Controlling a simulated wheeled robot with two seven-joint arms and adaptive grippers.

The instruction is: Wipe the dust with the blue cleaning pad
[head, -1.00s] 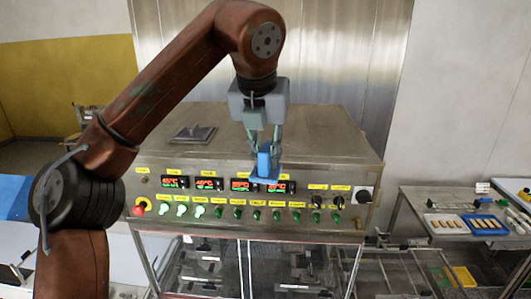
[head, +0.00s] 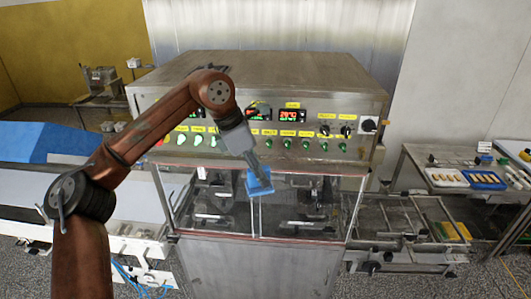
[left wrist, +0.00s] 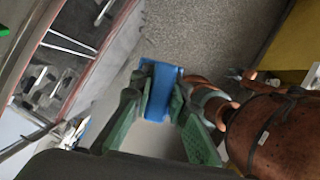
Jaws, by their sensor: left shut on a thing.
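The blue cleaning pad (head: 259,182) is held in my left gripper (head: 254,168), in front of the machine's clear window below the control panel. In the head view the pad is tilted. I cannot tell whether it touches the window. The left wrist view shows the pad (left wrist: 161,92) between the two green fingers of the left gripper (left wrist: 157,105), which are shut on it. I cannot make out any dust in these views. My right gripper is not in view.
The steel machine (head: 270,80) has a panel of switches and lit displays. A blue-covered conveyor (head: 40,142) stands at the left. A side table at the right carries a white tray (head: 446,178) and a blue tray (head: 484,180). Metal frames stand beside the machine.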

